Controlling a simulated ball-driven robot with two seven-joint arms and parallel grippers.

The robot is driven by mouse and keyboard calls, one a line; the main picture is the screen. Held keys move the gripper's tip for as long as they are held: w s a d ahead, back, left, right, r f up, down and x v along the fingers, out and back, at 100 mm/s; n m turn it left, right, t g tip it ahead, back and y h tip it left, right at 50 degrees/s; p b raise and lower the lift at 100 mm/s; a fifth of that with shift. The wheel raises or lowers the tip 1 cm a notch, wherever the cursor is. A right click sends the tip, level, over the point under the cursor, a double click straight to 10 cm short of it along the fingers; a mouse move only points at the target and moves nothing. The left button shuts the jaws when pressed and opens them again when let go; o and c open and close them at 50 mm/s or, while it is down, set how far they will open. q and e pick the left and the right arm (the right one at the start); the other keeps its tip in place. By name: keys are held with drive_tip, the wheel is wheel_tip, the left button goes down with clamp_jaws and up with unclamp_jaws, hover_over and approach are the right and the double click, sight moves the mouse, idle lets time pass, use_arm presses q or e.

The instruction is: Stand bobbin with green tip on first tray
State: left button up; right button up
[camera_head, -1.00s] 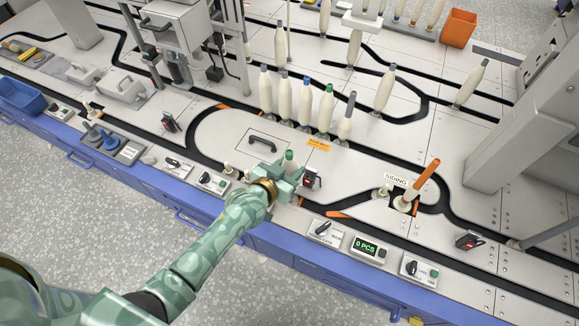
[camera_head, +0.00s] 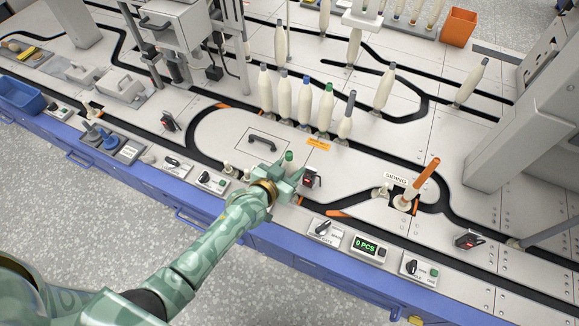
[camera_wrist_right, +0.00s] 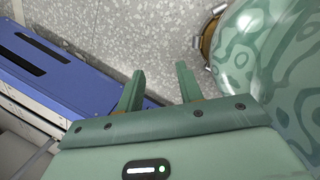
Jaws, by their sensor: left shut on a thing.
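My left gripper (camera_head: 284,181) is shut on a bobbin with a green tip (camera_head: 289,156), over the front track of the bench. Only its tip shows clearly above the fingers; its lower part is hidden by the gripper, so I cannot tell whether it touches anything below. Another pale bobbin with a green tip (camera_head: 326,108) stands in a row behind, beside a blue-tipped bobbin (camera_head: 305,102) and a grey-tipped bobbin (camera_head: 346,116). I cannot tell which tray is the first one. My right gripper (camera_wrist_right: 161,82) is open and empty in the right wrist view.
A black-handled hatch (camera_head: 262,139) lies left of the held bobbin. A small dark box with a red display (camera_head: 312,178) stands just right of the gripper. An orange-topped post (camera_head: 427,172) leans by the siding. An orange bin (camera_head: 459,27) stands at the back.

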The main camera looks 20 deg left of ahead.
use_arm(q)
drive_tip(key=shift+f, duration=0.15)
drive_tip(key=o, duration=0.7)
drive_tip(key=shift+o, duration=0.2)
